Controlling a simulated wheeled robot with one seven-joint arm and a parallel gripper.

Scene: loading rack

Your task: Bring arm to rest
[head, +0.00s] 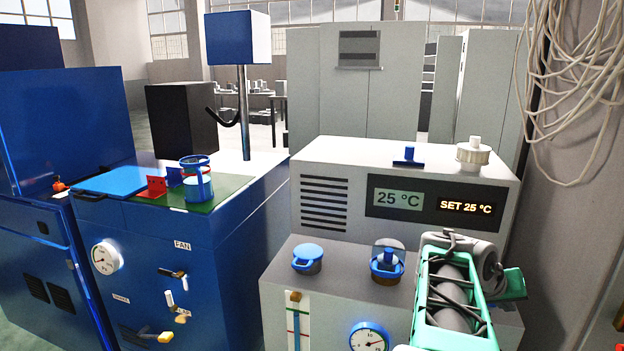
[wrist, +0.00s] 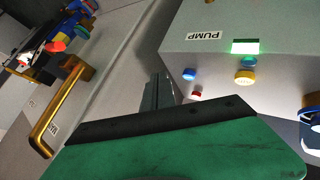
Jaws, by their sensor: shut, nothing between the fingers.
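My gripper (wrist: 158,92) shows in the wrist view as dark fingers beyond a green body. The fingers are together with nothing between them. They hang in front of a grey panel marked PUMP (wrist: 204,35), apart from its buttons as far as I can see. In the head view my green and grey arm is folded at the lower right, in front of the grey unit (head: 285,262). The fingers are hidden in that view.
A grey chiller (head: 315,160) reads 25 °C. A blue cabinet (head: 225,250) with a gauge (head: 107,257) and valve handles stands left. Cables (head: 580,90) hang at the right. In the wrist view a brass-coloured handle (wrist: 60,110) and a yellow button (wrist: 245,77) lie near my gripper.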

